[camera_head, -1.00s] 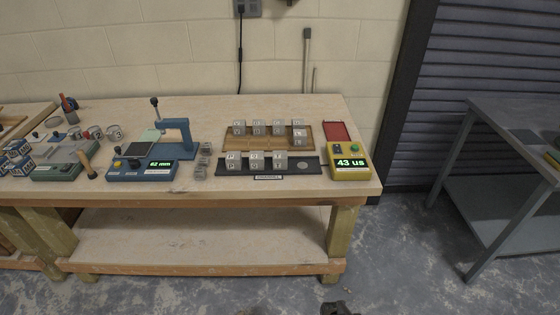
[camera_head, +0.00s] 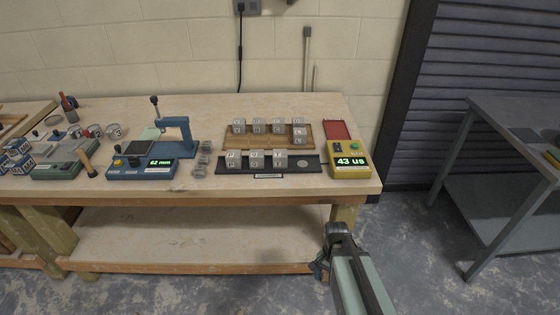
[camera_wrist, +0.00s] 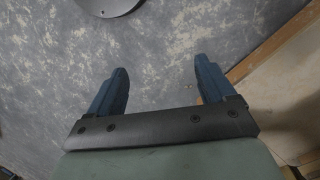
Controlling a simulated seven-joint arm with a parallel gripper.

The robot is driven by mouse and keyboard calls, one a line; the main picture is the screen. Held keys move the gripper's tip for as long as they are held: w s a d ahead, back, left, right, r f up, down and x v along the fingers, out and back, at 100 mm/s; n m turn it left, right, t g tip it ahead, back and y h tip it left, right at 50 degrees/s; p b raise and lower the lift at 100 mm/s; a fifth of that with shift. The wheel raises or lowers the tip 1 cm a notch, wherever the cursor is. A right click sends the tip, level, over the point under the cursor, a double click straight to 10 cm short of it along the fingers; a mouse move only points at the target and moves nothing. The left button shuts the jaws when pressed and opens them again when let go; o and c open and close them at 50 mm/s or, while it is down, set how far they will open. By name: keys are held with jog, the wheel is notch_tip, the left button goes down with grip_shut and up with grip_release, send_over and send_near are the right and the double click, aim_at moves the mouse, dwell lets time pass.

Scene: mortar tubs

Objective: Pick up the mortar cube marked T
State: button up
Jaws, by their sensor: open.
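Several grey mortar cubes with small letter marks stand in the head view. One group (camera_head: 258,127) is on a wooden tray (camera_head: 240,144), and a row of cubes (camera_head: 256,159) stands on a black strip (camera_head: 308,168) in front of it. The letters are too small to read surely, so I cannot tell which cube is T. My gripper (camera_head: 320,268) is in front of the bench, low and right of the cubes, apart from them. In the wrist view, my gripper (camera_wrist: 161,80) has its two blue fingers spread, with only grey floor between them.
A yellow device (camera_head: 350,164) reading "43 us" stands right of the cubes, with a red plate (camera_head: 337,130) behind it. A blue device (camera_head: 143,170) reading "62 mm" and small grey pieces (camera_head: 202,160) are to the left. A grey table (camera_head: 510,130) stands right.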

jog(key=w+r+m+t, duration=0.1)
jog(key=w+r+m, duration=0.1)
jog(key=w+r, duration=0.35)
jog(key=w+r+m+t, duration=0.1)
jog(key=w+r+m, duration=0.2)
jog(key=r, duration=0.6)
notch_tip(320, 180, up, 28)
jog(key=f+m+t+y, duration=0.1)
jog(key=m+y, duration=0.3)
send_over(280, 153)
jog(key=d, duration=0.5)
jog(key=x, duration=1.2)
jog(key=shift+a+f, duration=0.25)
jog(key=shift+a, duration=0.1)
jog(key=shift+c, duration=0.5)
jog(key=c, duration=1.1)
jog(key=shift+r, duration=0.15)
jog(key=shift+c, duration=0.2)
